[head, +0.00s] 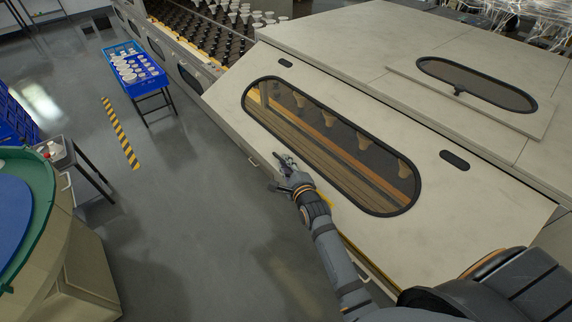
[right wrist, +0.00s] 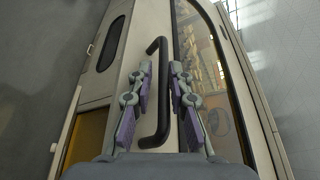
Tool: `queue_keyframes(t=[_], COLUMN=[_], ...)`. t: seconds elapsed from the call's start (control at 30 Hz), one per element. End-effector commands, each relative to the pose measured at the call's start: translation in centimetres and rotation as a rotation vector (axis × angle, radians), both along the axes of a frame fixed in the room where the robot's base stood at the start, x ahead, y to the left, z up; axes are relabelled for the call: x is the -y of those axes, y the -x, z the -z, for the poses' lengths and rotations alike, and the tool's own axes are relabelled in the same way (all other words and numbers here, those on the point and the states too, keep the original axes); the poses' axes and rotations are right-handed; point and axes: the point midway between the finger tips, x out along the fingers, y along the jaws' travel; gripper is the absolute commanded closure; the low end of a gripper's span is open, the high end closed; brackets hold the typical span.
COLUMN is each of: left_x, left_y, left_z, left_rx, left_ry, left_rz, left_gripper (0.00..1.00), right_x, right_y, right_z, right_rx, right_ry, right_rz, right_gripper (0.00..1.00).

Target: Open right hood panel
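The hood panel (head: 450,215) is a large cream sloped panel with a long oval window (head: 330,145); it looks closed. My right gripper (head: 280,158) is at the panel's lower edge, below the window, its arm reaching in from the lower right. In the right wrist view, a black bar handle (right wrist: 157,90) stands on the cream surface beside the window (right wrist: 205,50). The right gripper's two fingers (right wrist: 162,72) are apart, one on each side of the handle. A small gap seems to show on both sides; contact is unclear. My left gripper is out of view.
A blue tray (head: 133,65) of white parts stands on a frame at the upper left. A green-rimmed round table (head: 45,190) is at the left edge. Yellow-black floor tape (head: 120,133) lies between. The grey floor (head: 200,220) beside the machine is clear.

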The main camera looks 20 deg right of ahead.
Motion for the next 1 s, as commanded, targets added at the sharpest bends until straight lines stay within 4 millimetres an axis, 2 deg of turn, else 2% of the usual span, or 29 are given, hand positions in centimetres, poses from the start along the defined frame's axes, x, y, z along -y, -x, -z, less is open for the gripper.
queue_keyframes(t=[0.13, 0.23, 0.5, 0.7, 0.83, 1.0], left_x=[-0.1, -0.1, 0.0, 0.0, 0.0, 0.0], left_y=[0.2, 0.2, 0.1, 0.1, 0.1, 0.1], left_z=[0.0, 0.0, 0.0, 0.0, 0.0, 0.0], left_rx=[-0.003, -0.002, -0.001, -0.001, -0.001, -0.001], left_ry=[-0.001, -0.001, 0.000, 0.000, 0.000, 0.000], left_rz=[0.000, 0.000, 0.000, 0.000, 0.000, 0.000], left_gripper=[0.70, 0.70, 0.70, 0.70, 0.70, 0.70], right_x=[0.0, 0.0, 0.0, 0.0, 0.0, 0.0], right_y=[0.1, 1.1, 7.4, 10.9, 11.8, 11.9], right_z=[0.1, -0.1, -1.2, -1.9, -2.2, -2.3], right_rx=[-0.002, -0.002, -0.007, -0.005, -0.003, -0.001], right_ry=[0.000, -0.001, -0.002, -0.001, 0.000, 0.001], right_rz=[0.000, 0.000, 0.001, 0.000, -0.001, -0.001], right_gripper=[0.80, 0.80, 0.80, 0.80, 0.80, 0.80])
